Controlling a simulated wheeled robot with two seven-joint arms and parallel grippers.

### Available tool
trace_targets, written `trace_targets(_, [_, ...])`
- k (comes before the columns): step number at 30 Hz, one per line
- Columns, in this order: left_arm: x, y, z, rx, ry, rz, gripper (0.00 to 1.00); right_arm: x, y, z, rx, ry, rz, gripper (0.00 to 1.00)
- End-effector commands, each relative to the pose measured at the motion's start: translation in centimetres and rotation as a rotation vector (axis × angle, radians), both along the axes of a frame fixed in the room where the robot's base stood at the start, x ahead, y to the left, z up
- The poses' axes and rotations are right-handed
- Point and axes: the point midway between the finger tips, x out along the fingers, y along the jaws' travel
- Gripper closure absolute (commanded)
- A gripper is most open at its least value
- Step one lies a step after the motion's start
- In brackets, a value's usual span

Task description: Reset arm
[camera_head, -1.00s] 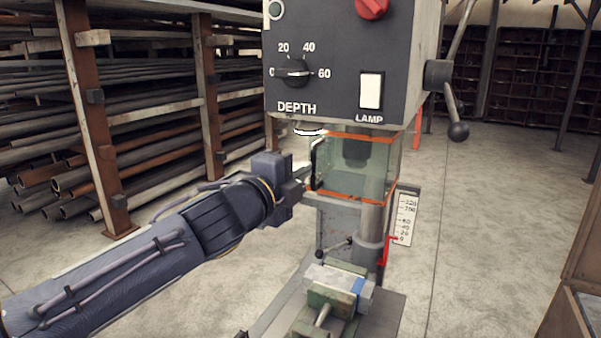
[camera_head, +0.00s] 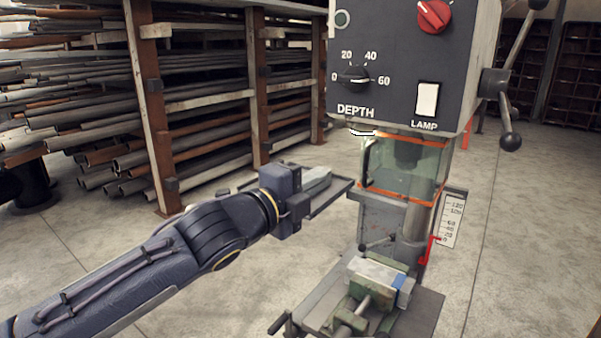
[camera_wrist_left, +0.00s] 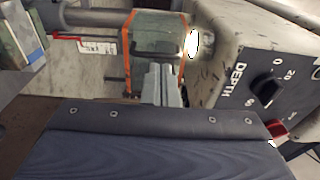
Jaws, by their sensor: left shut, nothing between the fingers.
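My left gripper (camera_head: 303,203) is in the air left of the drill press, apart from the clear guard (camera_head: 405,168) with orange edges. In the left wrist view its grey fingers (camera_wrist_left: 161,85) are together and empty, with the guard behind them. The guard's black handle (camera_head: 367,160) is free of my gripper. The drill press head (camera_head: 390,40) carries a depth knob (camera_head: 355,77), with its pointer towards 0, a white lamp switch (camera_head: 428,99) and a red knob (camera_head: 434,15). My right gripper does not show.
A vise (camera_head: 378,280) with a grey block stands on the press table (camera_head: 425,310). A flat tray (camera_head: 338,193) lies behind my left gripper. Pipe racks (camera_head: 200,100) fill the back left. Open floor (camera_head: 90,265) lies between the racks and my arm.

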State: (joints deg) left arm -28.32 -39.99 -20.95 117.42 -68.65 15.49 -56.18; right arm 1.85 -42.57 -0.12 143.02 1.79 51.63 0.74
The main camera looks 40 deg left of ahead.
Motion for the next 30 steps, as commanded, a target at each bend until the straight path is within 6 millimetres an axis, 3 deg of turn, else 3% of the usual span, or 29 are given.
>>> trace_targets(6, [-1.7, 1.0, 0.1, 0.0, -0.002, -0.001, 1.0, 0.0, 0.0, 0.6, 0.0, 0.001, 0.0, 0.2])
trace_targets(17, [-1.9, 0.8, -0.5, -0.047, 0.026, 0.001, 1.0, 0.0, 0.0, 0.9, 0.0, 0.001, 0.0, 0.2])
trace_targets(20, [-2.4, -0.6, -2.7, -0.25, 0.132, 0.015, 1.0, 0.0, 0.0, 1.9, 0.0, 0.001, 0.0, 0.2])
trace_targets(23, [-3.9, -3.4, -7.1, -0.607, 0.322, 0.079, 1.0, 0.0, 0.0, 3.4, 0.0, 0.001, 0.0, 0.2])
trace_targets(27, [-7.6, -8.6, -13.9, -1.145, 0.62, 0.277, 1.0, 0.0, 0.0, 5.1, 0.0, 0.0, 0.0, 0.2])
trace_targets(30, [-10.5, -12.1, -17.3, -1.446, 0.785, 0.452, 1.0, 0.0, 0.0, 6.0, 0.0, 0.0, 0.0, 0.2])
